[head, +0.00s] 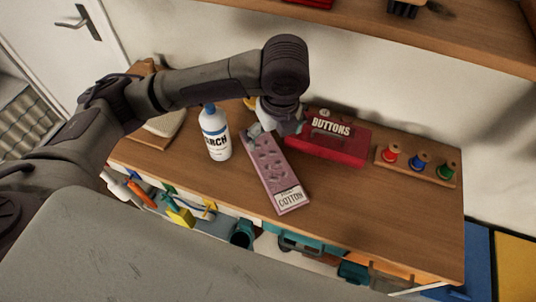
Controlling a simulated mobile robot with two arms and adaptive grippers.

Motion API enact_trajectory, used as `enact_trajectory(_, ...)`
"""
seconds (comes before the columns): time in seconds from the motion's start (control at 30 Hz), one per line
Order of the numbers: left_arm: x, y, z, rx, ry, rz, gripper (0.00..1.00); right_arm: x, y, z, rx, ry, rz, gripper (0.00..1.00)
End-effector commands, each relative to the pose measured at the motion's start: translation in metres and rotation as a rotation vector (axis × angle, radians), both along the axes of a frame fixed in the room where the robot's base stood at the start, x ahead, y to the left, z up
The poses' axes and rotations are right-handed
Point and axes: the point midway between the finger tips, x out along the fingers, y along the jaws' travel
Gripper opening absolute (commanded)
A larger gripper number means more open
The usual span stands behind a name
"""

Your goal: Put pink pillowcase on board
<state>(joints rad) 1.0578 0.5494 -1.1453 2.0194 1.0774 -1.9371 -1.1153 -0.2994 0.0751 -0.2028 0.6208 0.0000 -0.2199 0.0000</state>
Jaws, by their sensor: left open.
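The pink pillowcase (273,171) lies flat on the wooden counter as a long narrow bundle, with a white "COTTON" label at its near end. My left gripper (254,132) is open at the far end of the pillowcase, pointing down. I cannot tell if its fingers touch the cloth. The gripper and wrist hide part of that far end. A grey padded surface, which looks like the board (170,255), fills the near left of the head view and is bare where it shows. My right gripper is not in view.
A starch bottle (214,135) stands just left of the pillowcase. A red "BUTTONS" box (335,148) sits close on its right. A rack of thread spools (418,165) stands farther right. Under the counter (350,210) are drawers with tools. A shelf (430,35) runs above.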

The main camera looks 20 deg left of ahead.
Motion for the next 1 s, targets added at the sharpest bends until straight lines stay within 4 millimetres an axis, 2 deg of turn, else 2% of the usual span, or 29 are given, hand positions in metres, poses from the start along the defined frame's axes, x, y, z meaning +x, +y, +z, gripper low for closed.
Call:
enact_trajectory(0.13, 0.000, 0.003, -0.017, 0.004, 0.015, 0.005, 1.00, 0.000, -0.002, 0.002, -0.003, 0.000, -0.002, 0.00)
enact_trajectory(0.4, 0.006, 0.008, -0.068, 0.002, 0.013, 0.004, 1.00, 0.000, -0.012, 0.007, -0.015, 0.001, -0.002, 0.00)
enact_trajectory(0.67, 0.009, 0.009, -0.088, 0.002, 0.010, 0.001, 1.00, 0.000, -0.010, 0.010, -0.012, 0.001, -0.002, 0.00)
enact_trajectory(0.83, 0.014, 0.012, -0.111, 0.003, 0.012, 0.003, 1.00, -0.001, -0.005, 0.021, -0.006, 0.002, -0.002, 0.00)
enact_trajectory(1.0, 0.016, 0.013, -0.131, 0.002, 0.010, 0.001, 1.00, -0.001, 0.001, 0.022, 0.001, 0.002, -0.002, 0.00)
